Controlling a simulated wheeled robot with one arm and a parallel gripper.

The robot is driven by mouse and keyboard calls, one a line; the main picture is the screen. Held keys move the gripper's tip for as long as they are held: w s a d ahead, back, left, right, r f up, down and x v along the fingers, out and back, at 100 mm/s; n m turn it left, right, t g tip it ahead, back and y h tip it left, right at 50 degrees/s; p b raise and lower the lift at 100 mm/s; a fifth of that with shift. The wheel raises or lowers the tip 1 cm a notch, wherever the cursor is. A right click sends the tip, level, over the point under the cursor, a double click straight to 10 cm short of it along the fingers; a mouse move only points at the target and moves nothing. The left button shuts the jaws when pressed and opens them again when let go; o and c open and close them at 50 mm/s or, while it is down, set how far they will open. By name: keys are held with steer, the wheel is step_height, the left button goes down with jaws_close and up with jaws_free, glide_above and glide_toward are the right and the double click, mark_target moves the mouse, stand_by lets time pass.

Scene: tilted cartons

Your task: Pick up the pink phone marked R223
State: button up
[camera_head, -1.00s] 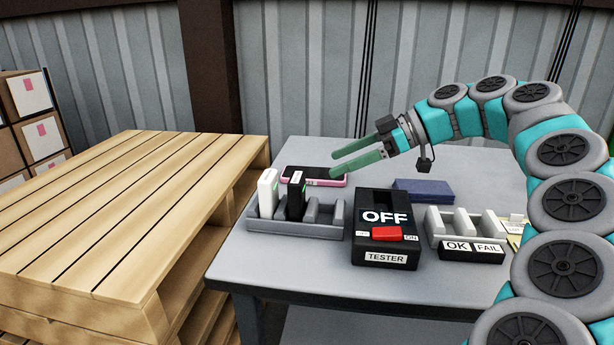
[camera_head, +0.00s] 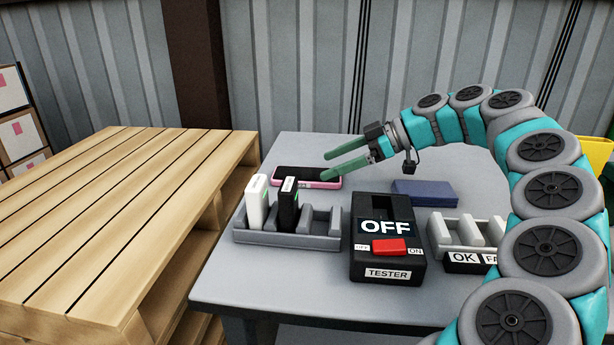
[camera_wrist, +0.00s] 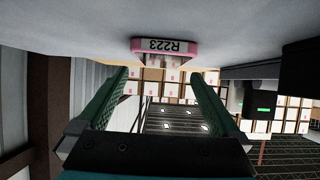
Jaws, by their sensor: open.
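The pink phone (camera_head: 305,178) lies flat on the grey table, dark screen up with a pink edge, behind the rack at the table's far left. In the wrist view its pink edge (camera_wrist: 166,47) faces me and carries the label R223, seen upside down. My gripper (camera_head: 326,167) is open, with two green fingers pointing left towards the phone's right end. In the wrist view my gripper (camera_wrist: 165,75) has nothing between its fingers, and the phone is ahead, roughly centred between them. The fingers look close to the phone; the exact gap is unclear.
A grey rack (camera_head: 285,239) holds a white device (camera_head: 257,202) and a black device (camera_head: 288,206) upright. The black tester (camera_head: 388,262) reads OFF. A blue box (camera_head: 424,193) lies behind it; an OK/FAIL rack (camera_head: 441,233) stands right. A wooden pallet (camera_head: 100,215) is left.

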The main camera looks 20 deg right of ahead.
mark_target(307, 174)
steer(key=x, duration=0.4)
steer(key=shift+s+a+f+p, duration=0.1)
steer(key=shift+a+f+p, duration=0.1)
steer(key=shift+p, duration=0.15)
steer(key=c, duration=1.2)
steer(key=shift+c, duration=0.3)
steer(key=shift+r, duration=0.15)
